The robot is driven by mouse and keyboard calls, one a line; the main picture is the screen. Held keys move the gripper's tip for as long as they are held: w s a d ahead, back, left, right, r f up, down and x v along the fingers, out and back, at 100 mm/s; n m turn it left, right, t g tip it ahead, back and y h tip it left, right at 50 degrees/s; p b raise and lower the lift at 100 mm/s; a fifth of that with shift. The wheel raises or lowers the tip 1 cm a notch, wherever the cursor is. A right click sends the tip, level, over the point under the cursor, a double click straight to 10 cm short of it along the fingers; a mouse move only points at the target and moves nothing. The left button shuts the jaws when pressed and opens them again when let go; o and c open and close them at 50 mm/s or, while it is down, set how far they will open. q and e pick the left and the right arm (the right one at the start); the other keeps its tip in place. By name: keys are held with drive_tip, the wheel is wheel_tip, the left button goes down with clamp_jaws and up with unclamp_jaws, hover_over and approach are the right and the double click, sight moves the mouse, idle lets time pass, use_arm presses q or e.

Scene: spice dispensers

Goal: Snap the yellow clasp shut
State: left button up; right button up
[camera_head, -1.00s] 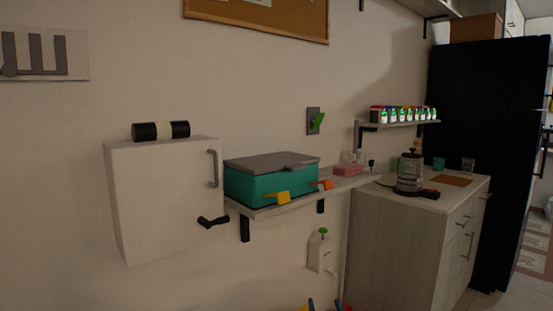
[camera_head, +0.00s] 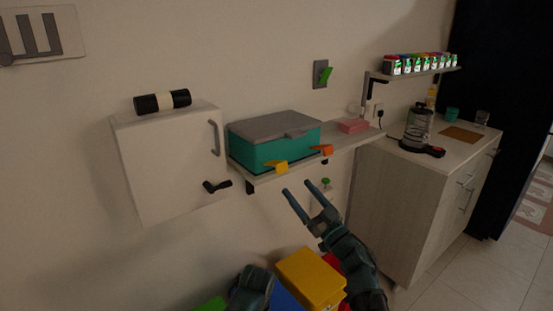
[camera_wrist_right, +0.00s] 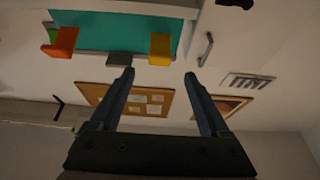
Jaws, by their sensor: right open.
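The yellow clasp (camera_head: 276,167) sticks out from the lower front of a teal box (camera_head: 262,154) with a grey lid (camera_head: 275,125), which looks closed. An orange clasp (camera_head: 322,151) sticks out beside it to the right. The wrist view, turned over, shows the yellow clasp (camera_wrist_right: 160,49), the orange clasp (camera_wrist_right: 62,42) and the teal box (camera_wrist_right: 118,30). My right gripper (camera_head: 298,187) is open and empty, below and just right of the yellow clasp. In the wrist view the right gripper's fingers (camera_wrist_right: 159,75) point toward the yellow clasp without touching it. My left gripper is not visible.
The box stands on a wall shelf (camera_head: 352,142) with a pink block (camera_head: 353,126). A counter (camera_head: 420,165) with a coffee maker (camera_head: 417,130) stands at right. Coloured boxes, including a yellow one (camera_head: 308,277), lie below.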

sight(276, 162)
drive_tip(key=p+x, duration=0.4)
drive_tip(key=x, duration=0.8)
clamp_jaws()
idle(1.1)
